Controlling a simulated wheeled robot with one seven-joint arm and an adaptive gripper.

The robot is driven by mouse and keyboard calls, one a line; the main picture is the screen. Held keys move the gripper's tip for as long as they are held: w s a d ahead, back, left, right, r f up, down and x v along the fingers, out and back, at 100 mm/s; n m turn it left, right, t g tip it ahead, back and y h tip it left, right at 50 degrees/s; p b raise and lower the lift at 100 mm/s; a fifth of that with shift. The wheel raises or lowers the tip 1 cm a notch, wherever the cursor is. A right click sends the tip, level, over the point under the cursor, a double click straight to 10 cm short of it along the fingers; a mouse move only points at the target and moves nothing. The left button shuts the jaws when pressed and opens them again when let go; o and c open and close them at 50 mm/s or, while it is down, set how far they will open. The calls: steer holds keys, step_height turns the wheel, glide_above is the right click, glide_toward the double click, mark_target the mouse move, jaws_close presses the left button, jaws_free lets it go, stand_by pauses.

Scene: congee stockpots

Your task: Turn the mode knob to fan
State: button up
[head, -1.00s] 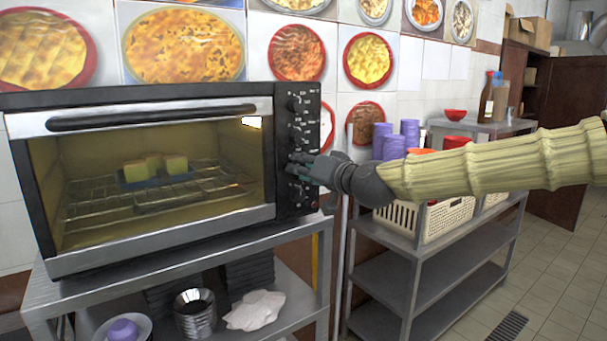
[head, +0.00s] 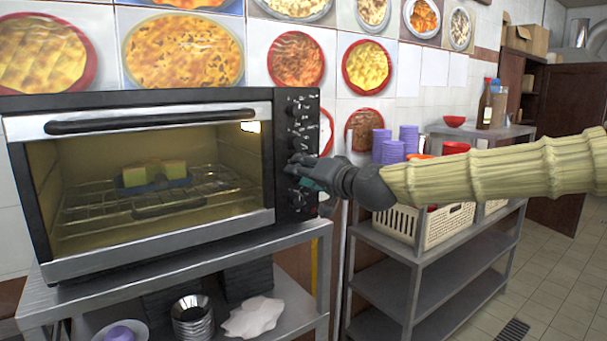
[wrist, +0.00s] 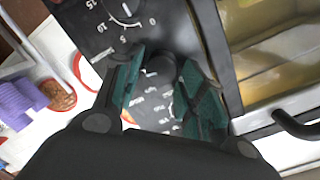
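The black toaster oven (head: 150,110) stands on a metal stand, with its control panel (head: 299,105) at its right side. My gripper (head: 302,172) is at the lower half of this panel. In the wrist view my gripper (wrist: 163,78) has its green-padded fingers on either side of a dark round knob (wrist: 160,66). Whether both pads press on it cannot be told. Its pointer and most of its labels are hidden or too small to read. Another knob (wrist: 124,8), with a numbered scale, is beside it. Upper knobs show in the head view (head: 293,127).
The oven's glass door (head: 80,185) is shut, with food on a rack inside. Its door handle (wrist: 296,128) is close to my right finger in the wrist view. A metal shelf (head: 420,250) with purple cups (head: 409,138) and a crate stands right of the oven.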

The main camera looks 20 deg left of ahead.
steer(key=shift+o, duration=0.2)
steer(key=shift+f, duration=0.1)
steer(key=shift+s, duration=0.1)
steer(key=v, duration=1.2)
